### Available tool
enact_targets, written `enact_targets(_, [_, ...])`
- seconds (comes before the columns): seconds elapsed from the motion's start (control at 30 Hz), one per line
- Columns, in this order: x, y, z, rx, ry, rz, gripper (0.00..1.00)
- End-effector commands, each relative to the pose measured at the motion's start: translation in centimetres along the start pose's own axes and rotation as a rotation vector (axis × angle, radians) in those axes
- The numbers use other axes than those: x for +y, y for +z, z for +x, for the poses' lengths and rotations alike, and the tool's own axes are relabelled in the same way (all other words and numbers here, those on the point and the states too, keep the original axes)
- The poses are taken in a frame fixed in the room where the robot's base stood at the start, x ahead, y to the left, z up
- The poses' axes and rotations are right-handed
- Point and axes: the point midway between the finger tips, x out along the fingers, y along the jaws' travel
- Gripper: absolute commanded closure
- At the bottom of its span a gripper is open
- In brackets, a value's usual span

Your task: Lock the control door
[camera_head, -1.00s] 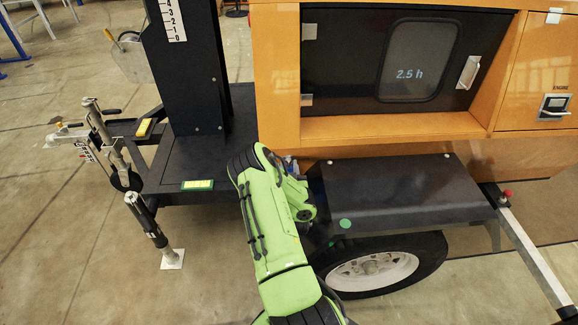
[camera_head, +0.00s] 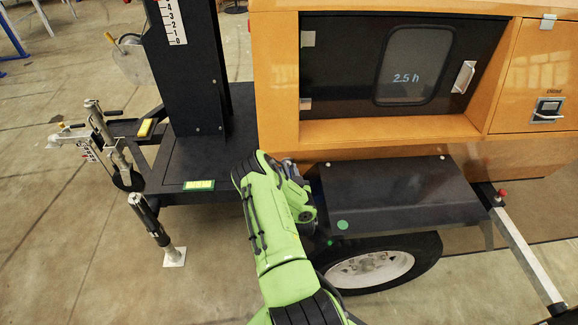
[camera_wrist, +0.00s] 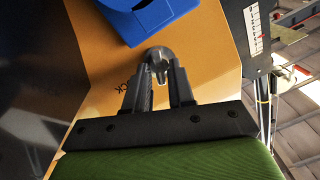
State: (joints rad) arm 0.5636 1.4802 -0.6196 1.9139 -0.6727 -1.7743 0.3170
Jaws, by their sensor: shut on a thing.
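In the head view, a black door (camera_head: 340,73) with a rounded window marked "2.5 h" is set in the orange housing. It looks shut, with a pale handle (camera_head: 463,77) at its right. I take it for the control door; no label shows on it. My gripper (camera_wrist: 159,75) is shut on a small grey metal piece (camera_wrist: 157,60) in the wrist view. The fingers hide most of the piece, and I cannot tell what it is. A blue object (camera_wrist: 150,18) lies just beyond the fingertips, against an orange surface with partly hidden dark lettering. In the head view my arm hides the fingertips.
A black fender (camera_head: 395,195) over the wheel (camera_head: 372,268) juts out below the door. The black mast (camera_head: 188,70) stands left of the housing. An engine door with a latch (camera_head: 547,110) is at the right. An outrigger bar (camera_head: 525,250) reaches toward the lower right.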

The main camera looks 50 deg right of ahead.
Motion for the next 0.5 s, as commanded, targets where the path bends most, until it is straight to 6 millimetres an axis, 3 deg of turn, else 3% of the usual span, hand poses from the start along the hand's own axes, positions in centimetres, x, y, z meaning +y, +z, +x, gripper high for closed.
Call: enact_targets(0.5, [0.32,-0.21,0.03,-0.001,-0.103,0.472,1.0])
